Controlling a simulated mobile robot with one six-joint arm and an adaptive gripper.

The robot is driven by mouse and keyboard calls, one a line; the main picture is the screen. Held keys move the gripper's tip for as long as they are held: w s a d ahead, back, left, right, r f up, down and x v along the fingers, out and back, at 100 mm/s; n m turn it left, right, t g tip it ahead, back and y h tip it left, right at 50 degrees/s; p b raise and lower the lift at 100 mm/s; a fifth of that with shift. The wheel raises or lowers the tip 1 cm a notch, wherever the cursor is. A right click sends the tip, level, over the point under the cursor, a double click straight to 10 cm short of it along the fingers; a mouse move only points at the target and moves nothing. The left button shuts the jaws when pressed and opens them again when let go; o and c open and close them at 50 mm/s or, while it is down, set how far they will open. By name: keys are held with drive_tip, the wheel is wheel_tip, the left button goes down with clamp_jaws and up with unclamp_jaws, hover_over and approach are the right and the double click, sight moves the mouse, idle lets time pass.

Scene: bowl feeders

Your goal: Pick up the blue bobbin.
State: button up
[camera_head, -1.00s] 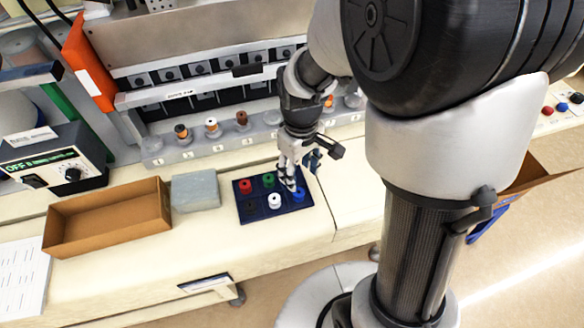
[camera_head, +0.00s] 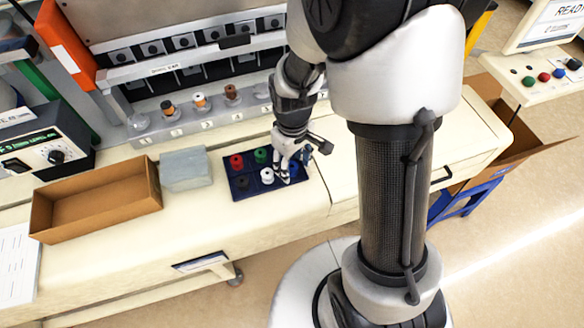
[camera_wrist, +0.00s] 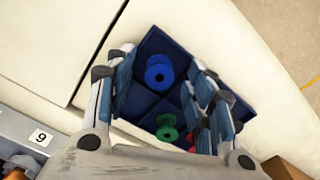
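The blue bobbin (camera_wrist: 159,70) stands in a compartment of the dark blue tray (camera_wrist: 158,42) in the wrist view. My gripper (camera_wrist: 164,64) is open, with one finger to the left of the bobbin and one to the right. No contact shows, and its height above the bobbin is hard to judge. In the head view my gripper (camera_head: 284,172) is over the right end of the tray (camera_head: 240,191) and partly hides the blue bobbin (camera_head: 295,170).
A green bobbin (camera_wrist: 166,127) and a partly hidden red bobbin (camera_wrist: 192,139) share the tray. A grey block (camera_head: 186,169) and a cardboard box (camera_head: 95,200) lie to the left.

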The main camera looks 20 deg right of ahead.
drive_tip(key=c, duration=0.9)
